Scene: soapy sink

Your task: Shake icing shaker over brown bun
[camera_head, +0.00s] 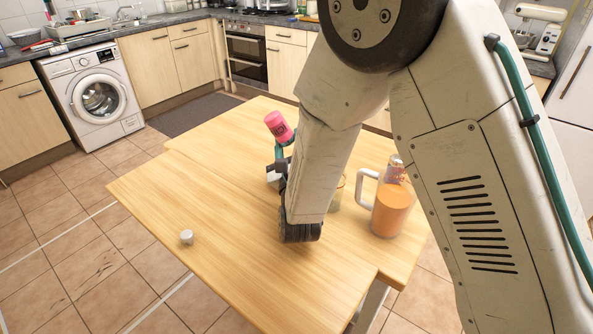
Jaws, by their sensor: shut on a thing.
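A pink shaker (277,125) with dark lettering is held above the wooden table, tilted, with its pink end up and to the left. My gripper (281,151) is shut on it, and its dark and teal parts show just below the pink part. My arm covers much of the gripper and the table behind it. I cannot make out the brown bun; it may be hidden behind my arm. A small whitish thing (272,177) shows beside the gripper, mostly covered, and I cannot tell what it is.
An orange-filled jug (391,211) with a white handle stands right of my arm, with a can (395,169) behind it. A glass (337,192) is partly hidden. A small white cap (187,237) lies near the left edge of the table (225,220), whose left side is otherwise clear.

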